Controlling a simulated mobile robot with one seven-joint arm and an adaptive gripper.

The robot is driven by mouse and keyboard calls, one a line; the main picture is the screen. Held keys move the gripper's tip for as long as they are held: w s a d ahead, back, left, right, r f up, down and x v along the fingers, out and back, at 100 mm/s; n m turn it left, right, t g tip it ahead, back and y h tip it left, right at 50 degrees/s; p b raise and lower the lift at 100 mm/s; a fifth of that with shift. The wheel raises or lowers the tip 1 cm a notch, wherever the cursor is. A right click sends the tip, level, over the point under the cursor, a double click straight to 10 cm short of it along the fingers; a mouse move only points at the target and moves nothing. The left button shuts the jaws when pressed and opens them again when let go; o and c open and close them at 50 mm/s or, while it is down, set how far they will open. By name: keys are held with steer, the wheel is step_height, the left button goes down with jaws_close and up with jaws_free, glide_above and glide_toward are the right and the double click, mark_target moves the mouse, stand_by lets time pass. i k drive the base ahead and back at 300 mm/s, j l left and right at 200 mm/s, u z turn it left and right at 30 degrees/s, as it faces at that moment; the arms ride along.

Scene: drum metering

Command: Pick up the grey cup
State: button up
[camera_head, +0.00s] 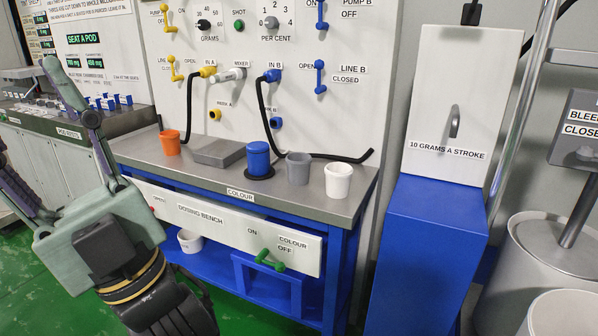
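The grey cup (298,169) stands upright on the metal top of the dosing bench (335,209). It is between a blue lidded container (258,158) on its left and a white cup (338,181) on its right. My gripper (35,128) is at the left of the view, well away from the grey cup and nearer to the camera. Its two fingers are spread wide with nothing seen between them. One finger runs partly out of the left edge of the picture.
An orange cup (170,143) and a flat grey plate (218,152) are on the bench's left part. A black hose (330,157) runs along the back, behind the grey cup. A blue cabinet (425,255) stands right of the bench. Green floor shows lower left.

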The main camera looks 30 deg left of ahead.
mark_target(298, 163)
steer(key=j+z, duration=0.1)
steer(key=z, duration=0.3)
steer(key=j+z, duration=0.1)
steer(key=z, duration=0.3)
steer(key=j+z, duration=0.25)
steer(key=j, duration=0.15)
steer(key=k+j+z, duration=0.2)
steer(key=j, duration=0.15)
steer(key=j+z, duration=0.25)
steer(key=k+j, duration=0.1)
steer(key=j, duration=0.25)
steer(key=k+j, duration=0.1)
steer(key=j, duration=0.25)
steer(key=k+j+z, duration=0.1)
steer(key=j, duration=0.25)
steer(key=k+j, duration=0.1)
steer(key=j, duration=0.2)
steer(key=k+j, duration=0.15)
steer(key=j, duration=0.2)
steer(key=z, duration=0.05)
